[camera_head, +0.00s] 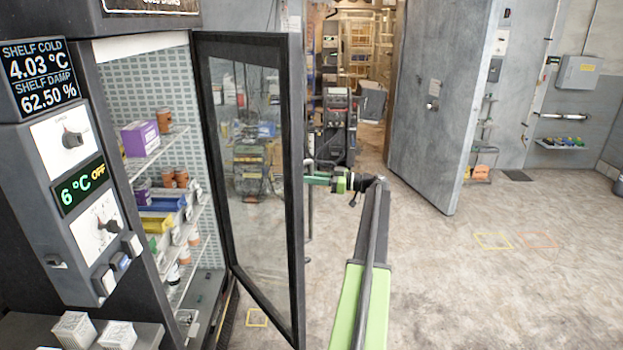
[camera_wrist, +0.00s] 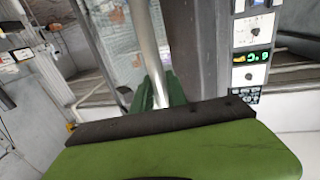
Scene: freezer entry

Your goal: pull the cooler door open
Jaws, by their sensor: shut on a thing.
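The cooler door (camera_head: 298,110) is a dark-framed glass door. It stands swung well out from the cooler body, with shelves showing behind it. Its handle (camera_head: 309,215) is a vertical metal bar on the outer face near the free edge. My gripper (camera_head: 313,178) reaches in from the right and is shut on this handle at mid height. In the wrist view, the handle (camera_wrist: 147,50) runs down as a pale bar between the green fingers of my gripper (camera_wrist: 162,95). The exact finger contact is partly hidden by the gripper's body.
The cooler's shelves (camera_head: 165,152) hold boxes, jars and trays. A control panel (camera_head: 84,190) with dials is on the left. A large grey door (camera_head: 440,100) stands open at the back right. The floor (camera_head: 520,290) to the right is clear.

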